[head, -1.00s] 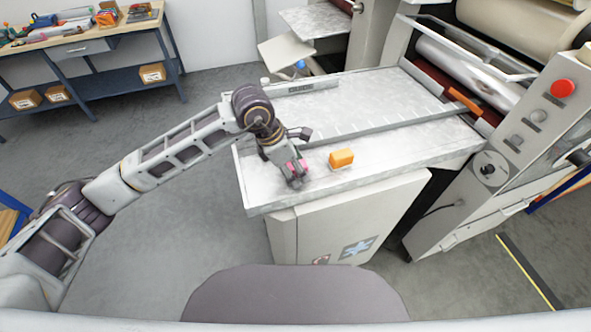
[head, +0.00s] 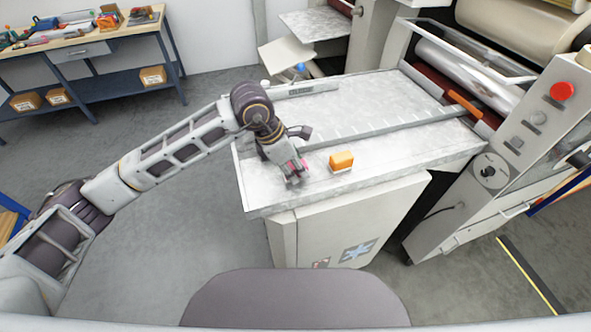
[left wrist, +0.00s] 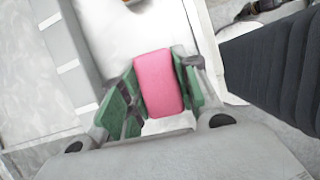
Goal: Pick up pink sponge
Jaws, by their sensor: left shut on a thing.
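The pink sponge (left wrist: 159,84) is a rounded block between the green-padded fingers of my left gripper in the left wrist view. My left gripper (head: 296,173) is shut on it, over the near left part of the metal table (head: 375,165). In the head view only a small pink bit of the sponge (head: 304,163) shows, and the fingers hide the rest. I cannot tell whether the sponge touches the table. My right gripper is not in view.
An orange block (head: 341,161) sits on the table just right of my left gripper. A ruled metal bar (head: 385,129) crosses the table behind it. A machine with a red button (head: 562,90) stands at the right. A workbench (head: 85,42) with tools is at the back left.

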